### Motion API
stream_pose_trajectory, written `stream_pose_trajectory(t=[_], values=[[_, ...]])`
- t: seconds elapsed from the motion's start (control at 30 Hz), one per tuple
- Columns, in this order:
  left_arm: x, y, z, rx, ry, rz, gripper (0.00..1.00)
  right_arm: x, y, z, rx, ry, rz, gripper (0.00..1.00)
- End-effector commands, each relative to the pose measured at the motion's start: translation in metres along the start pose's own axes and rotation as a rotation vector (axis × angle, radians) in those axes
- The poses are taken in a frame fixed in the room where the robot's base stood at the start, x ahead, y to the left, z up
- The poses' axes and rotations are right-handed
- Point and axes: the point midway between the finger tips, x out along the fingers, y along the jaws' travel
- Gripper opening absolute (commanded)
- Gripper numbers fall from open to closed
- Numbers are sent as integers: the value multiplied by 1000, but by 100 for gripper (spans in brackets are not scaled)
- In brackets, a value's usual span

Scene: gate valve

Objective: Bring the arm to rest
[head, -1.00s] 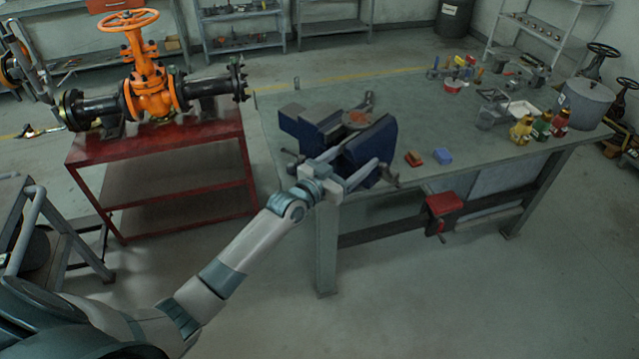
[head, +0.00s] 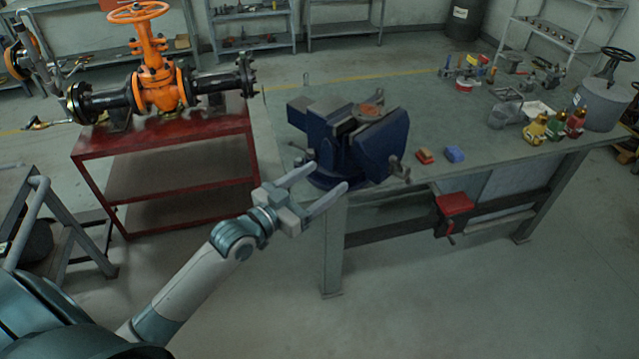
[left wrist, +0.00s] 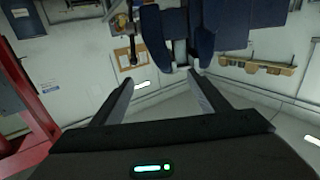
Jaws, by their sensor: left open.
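My left gripper (head: 320,186) is open and empty in the head view, in front of the workbench's near left corner. Its two fingers point up and right, apart from the blue vise (head: 352,145) on that corner. In the left wrist view the open fingers (left wrist: 160,88) spread on both sides, with nothing between their tips. The vise (left wrist: 240,22) hangs into the top of that view, beyond the fingers. A round, rusty orange-brown piece (head: 371,109) sits on top of the vise in the head view. My right gripper is not in view.
The grey-green workbench (head: 430,130) carries a red block (head: 425,156), a blue block (head: 454,154), bottles and a grey pot (head: 603,105). An orange gate valve (head: 158,88) stands on a red table (head: 170,145) at left. The floor in front is clear.

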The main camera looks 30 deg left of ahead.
Motion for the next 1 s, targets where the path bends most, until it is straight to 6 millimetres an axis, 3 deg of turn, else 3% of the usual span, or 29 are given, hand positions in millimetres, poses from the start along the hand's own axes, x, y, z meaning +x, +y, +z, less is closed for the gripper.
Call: stream_pose_trajectory(t=[0.67, 0.77, 0.87, 1.0], values=[[-1, -2, 7, -2, -11, -6, 69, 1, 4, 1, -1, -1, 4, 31], [0, -7, 25, -8, -38, -21, 69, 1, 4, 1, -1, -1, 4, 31], [0, -15, 59, -16, -88, -47, 69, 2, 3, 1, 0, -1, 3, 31], [-5, -27, 129, -34, -193, -96, 69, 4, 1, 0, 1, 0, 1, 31]])
